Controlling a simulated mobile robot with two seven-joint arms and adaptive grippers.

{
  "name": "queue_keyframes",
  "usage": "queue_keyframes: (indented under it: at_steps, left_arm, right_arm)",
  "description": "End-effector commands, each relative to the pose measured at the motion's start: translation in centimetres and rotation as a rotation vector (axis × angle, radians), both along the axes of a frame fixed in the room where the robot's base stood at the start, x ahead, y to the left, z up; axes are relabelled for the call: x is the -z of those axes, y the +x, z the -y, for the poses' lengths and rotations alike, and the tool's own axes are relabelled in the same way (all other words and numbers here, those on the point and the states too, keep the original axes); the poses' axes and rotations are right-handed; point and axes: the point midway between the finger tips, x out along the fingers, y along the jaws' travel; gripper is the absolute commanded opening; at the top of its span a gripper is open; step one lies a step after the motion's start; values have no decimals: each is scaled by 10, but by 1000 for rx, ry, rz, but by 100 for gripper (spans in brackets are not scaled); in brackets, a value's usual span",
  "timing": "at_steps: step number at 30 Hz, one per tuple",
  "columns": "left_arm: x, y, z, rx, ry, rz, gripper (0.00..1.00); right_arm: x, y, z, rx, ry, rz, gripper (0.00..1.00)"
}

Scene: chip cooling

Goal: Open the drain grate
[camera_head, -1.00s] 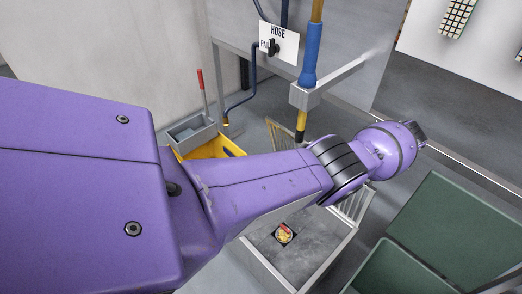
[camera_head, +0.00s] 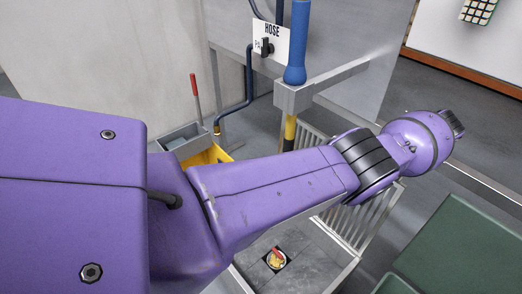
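The drain (camera_head: 275,259) is a small dark square in the grey basin floor, low in the middle of the head view. It has a round yellow part with a red piece on it. I cannot make out whether the grate is open or closed. My purple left arm comes in from the left and passes above and behind the drain in the picture. Its wrist ends at the right with a small dark end piece. No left gripper fingers show. My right gripper is not in view.
The basin has a metal rim and barred sides (camera_head: 352,222). A blue-sleeved post (camera_head: 297,45) stands behind it, near a HOSE sign (camera_head: 271,38). A yellow bucket (camera_head: 207,157) is at left, partly hidden by my arm. A green surface (camera_head: 468,240) is at right.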

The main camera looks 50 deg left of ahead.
Motion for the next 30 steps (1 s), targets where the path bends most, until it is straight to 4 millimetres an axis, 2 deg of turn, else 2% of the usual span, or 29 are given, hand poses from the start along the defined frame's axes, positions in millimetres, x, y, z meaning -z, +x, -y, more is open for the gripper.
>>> queue_keyframes:
  at_steps: [13,14,16,26,30]
  left_arm:
    - [0,2,-2,-5,0,2,0]
    - [0,2,-1,-5,0,2,9]
    - [0,2,-1,-4,0,2,16]
    - [-1,2,0,-1,0,2,16]
    - [-7,2,3,-1,0,3,16]
  right_arm:
    - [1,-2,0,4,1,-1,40]
    - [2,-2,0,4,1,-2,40]
    - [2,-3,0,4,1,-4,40]
    - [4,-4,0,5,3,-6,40]
    - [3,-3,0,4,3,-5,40]
